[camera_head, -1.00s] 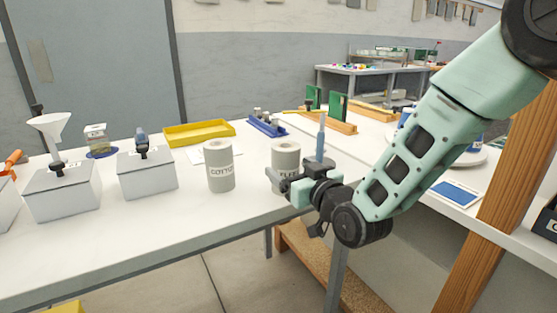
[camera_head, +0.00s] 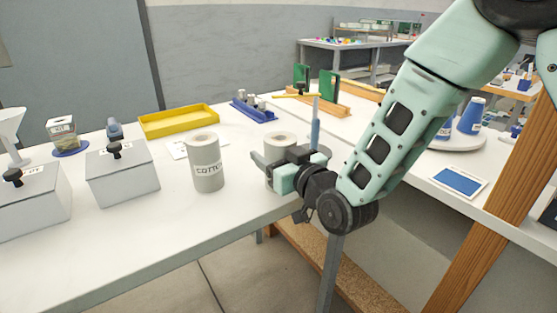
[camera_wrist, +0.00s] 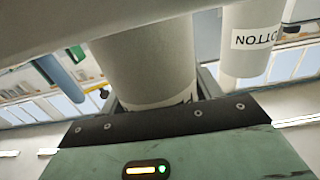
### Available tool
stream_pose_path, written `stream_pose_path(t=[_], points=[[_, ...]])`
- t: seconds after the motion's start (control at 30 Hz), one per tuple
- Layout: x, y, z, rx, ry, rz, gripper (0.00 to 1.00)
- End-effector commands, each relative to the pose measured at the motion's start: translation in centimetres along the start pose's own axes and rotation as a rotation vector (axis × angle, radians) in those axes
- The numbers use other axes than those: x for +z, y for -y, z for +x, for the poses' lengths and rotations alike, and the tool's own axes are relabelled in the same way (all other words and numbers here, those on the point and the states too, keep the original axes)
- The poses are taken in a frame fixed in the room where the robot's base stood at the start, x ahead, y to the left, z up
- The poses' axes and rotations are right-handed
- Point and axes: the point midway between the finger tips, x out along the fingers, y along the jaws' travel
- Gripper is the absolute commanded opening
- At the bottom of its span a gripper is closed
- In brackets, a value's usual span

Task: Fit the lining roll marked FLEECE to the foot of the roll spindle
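The FLEECE lining roll (camera_head: 281,142) is a pale grey cylinder standing upright on the white bench. It also fills the middle of the wrist view (camera_wrist: 145,60), close to the palm, with only the edge of its lettering showing. My gripper (camera_head: 272,164) is low at its near side, with a dark finger by its left edge. The fingers look apart; I see no clear grip on the roll, and the far finger is hidden. A thin blue upright post (camera_head: 315,122), perhaps the roll spindle, stands just right of the roll; its foot is partly hidden by my gripper.
A yellow tray (camera_head: 180,120), a blue rack (camera_head: 254,110) and a white box (camera_head: 122,172) are on the bench. The bench front left of my gripper is clear.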

Motion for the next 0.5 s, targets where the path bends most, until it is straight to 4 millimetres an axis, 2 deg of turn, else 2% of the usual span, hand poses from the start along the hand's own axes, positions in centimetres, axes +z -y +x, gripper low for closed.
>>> stream_pose_path(t=[0.03,0.1,0.37,0.5], points=[[0.0,0.0,0.0,0.0,0.0,0.0,0.49],[0.0,0.0,0.0,0.0,0.0,0.0,0.3],[-0.1,0.0,0.0,0.0,-0.002,0.0,0.3],[-1.4,0.0,0.1,0.0,-0.004,-0.001,0.3]])
